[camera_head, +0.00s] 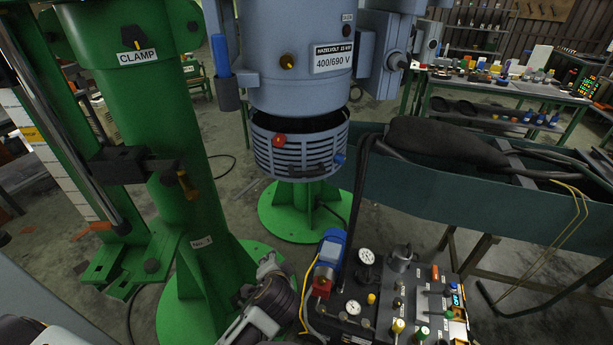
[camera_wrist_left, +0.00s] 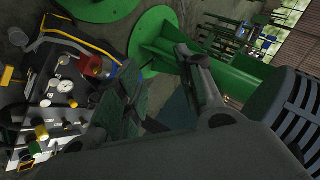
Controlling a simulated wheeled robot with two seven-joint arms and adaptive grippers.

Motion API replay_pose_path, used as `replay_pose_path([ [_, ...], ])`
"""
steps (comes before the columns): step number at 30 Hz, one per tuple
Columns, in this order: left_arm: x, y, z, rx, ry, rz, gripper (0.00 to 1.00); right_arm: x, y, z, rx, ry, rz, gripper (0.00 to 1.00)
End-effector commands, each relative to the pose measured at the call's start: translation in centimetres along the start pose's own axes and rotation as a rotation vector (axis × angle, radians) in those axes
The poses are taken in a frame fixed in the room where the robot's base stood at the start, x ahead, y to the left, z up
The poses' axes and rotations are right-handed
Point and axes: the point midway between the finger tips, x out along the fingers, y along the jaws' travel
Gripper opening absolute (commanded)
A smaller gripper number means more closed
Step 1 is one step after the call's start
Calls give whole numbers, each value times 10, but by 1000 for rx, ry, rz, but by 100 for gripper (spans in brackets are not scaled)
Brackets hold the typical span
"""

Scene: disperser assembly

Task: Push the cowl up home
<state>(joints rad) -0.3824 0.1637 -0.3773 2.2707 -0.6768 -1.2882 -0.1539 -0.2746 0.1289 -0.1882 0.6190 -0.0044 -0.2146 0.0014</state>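The cowl (camera_head: 300,158) is a blue-grey slatted ring just under the blue-grey motor body (camera_head: 290,85). A dark gap shows between its upper rim and the motor. It has a red knob (camera_head: 279,140) on the left, a blue knob (camera_head: 339,159) on the right and a dark handle (camera_head: 308,170) in front. My left gripper (camera_head: 268,268) is low in the head view, below and left of the cowl and apart from it. In the left wrist view its fingers (camera_wrist_left: 158,62) stand apart and empty, with the cowl (camera_wrist_left: 290,115) at the right edge. My right gripper is not in view.
A green column (camera_head: 150,150) with a clamp stands at the left. A panel with gauges and valves (camera_head: 400,300) is at the lower right, close to my left gripper. A dark green trough (camera_head: 480,190) with a black hose crosses the right. A green round base (camera_head: 300,215) is below the cowl.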

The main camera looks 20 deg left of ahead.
Motion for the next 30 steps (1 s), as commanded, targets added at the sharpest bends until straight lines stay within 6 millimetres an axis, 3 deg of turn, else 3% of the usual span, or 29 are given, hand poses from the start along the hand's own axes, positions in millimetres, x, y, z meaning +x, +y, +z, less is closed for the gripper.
replay_pose_path([
  [6,-17,-30,-39,121,89,-183,37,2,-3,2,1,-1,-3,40],
  [15,-52,-59,-94,302,205,-446,37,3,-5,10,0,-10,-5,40],
  [24,-96,-72,-145,474,304,-699,37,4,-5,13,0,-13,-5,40],
  [30,-113,-74,-160,529,334,-781,37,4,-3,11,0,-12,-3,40],
])
